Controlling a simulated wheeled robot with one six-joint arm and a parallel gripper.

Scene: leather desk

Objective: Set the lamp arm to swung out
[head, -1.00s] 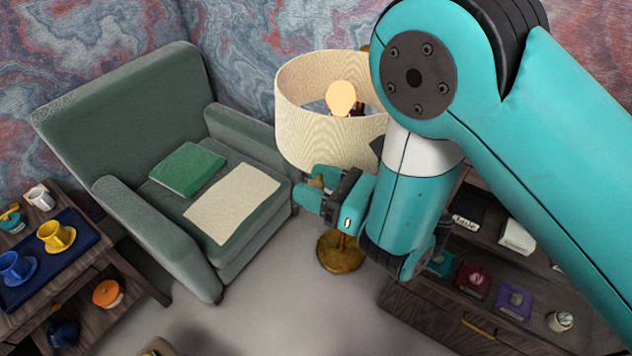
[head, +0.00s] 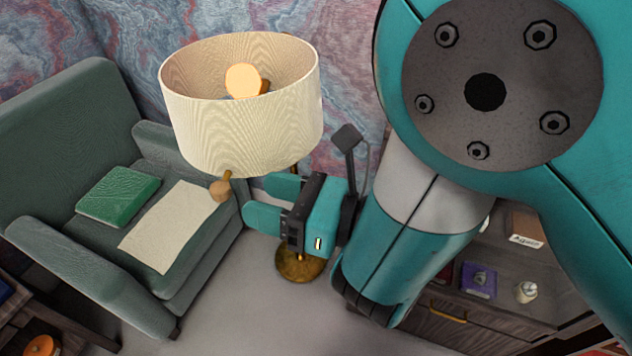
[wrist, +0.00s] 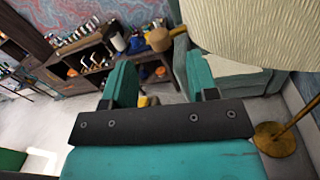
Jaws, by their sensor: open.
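The lamp has a wide cream shade (head: 245,125) with a glowing bulb (head: 243,80) inside. Its brass round base (head: 298,265) stands on the floor, partly hidden behind my gripper. Most of the lamp arm is hidden by the shade. A small tan knob (head: 220,190) on a brass stem hangs below the shade; it also shows in the wrist view (wrist: 160,39). My gripper (head: 256,202) is open and empty, just right of the knob and below the shade in the head view. In the wrist view the knob appears beyond and between the fingers (wrist: 158,72).
A green armchair (head: 75,120) stands at the left, with a green book (head: 118,196) and a cream cloth (head: 172,225) on its seat. A dark wooden cabinet (head: 480,325) with small items stands at the right. Grey floor (head: 240,310) is clear between them.

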